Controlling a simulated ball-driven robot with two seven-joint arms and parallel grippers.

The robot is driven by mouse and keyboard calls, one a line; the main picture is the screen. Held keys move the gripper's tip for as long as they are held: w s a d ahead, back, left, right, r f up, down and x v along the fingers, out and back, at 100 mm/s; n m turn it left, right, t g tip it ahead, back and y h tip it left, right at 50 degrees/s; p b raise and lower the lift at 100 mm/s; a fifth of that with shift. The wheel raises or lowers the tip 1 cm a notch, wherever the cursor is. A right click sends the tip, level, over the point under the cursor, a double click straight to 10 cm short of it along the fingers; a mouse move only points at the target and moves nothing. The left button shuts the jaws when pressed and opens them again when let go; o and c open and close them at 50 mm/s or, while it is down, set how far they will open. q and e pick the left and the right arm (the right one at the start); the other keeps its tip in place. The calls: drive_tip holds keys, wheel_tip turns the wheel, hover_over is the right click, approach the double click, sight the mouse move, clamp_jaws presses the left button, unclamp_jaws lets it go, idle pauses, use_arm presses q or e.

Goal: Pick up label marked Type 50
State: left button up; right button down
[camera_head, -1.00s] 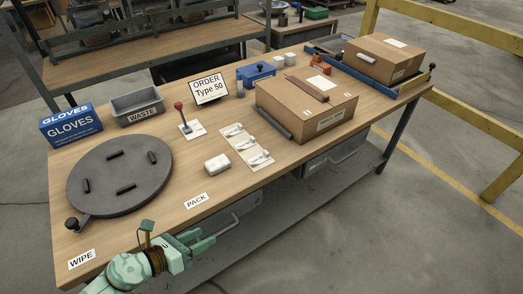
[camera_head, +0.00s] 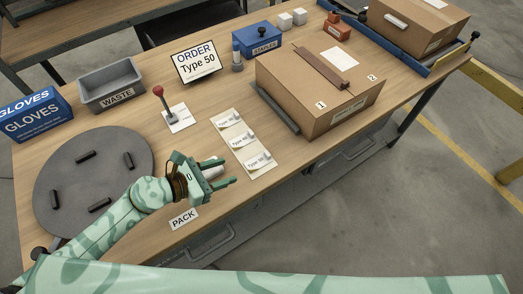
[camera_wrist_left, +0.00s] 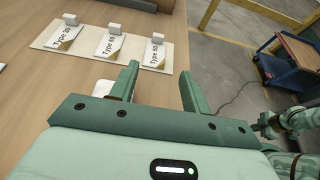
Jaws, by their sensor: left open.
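A pale sheet with three labels (camera_head: 246,143) lies flat on the workbench, each label with a small white tab. The label that reads Type 50 (camera_head: 258,162) is the nearest in the head view; in the left wrist view it is the right-hand one (camera_wrist_left: 155,57). Green parts of my right arm show at the right there, too small to judge the jaws.
A white block (camera_head: 212,170) is partly hidden by my left gripper. A large cardboard box (camera_head: 310,115) stands right of the labels, with a dark bar alongside. A red-knobbed lever (camera_head: 160,96), the ORDER Type 50 sign (camera_head: 196,61) and a grey turntable (camera_head: 80,175) stand nearby.

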sight(266, 155)
use_arm(q)
drive_tip(key=x, duration=0.4)
drive_tip(key=shift+w+d+f+b, duration=0.15)
drive_tip(key=shift+w+d+b, duration=0.05)
drive_tip(key=shift+d+b, duration=0.1)
drive_tip(key=x, duration=0.3)
drive_tip(key=shift+w+d+f+b, duration=0.15)
drive_tip(key=shift+w+d+b, duration=0.25)
drive_tip(key=shift+d, duration=0.05)
drive_tip(key=x, duration=0.2)
drive_tip(key=b+x, duration=0.1)
drive_tip(key=x, duration=0.1)
drive_tip(key=shift+w+d, duration=0.2)
drive_tip(key=shift+w, duration=0.25)
use_arm(e)
drive_tip(key=f, duration=0.1)
drive_tip(key=s+f, duration=0.1)
drive_tip(key=shift+s+d+f, duration=0.1)
drive_tip(key=shift+d+f, duration=0.05)
drive_tip(key=shift+f, duration=0.2)
use_arm(q)
drive_tip(key=shift+c, duration=0.4)
drive_tip(key=c, duration=0.6)
use_arm(e)
drive_tip(key=shift+s, duration=0.1)
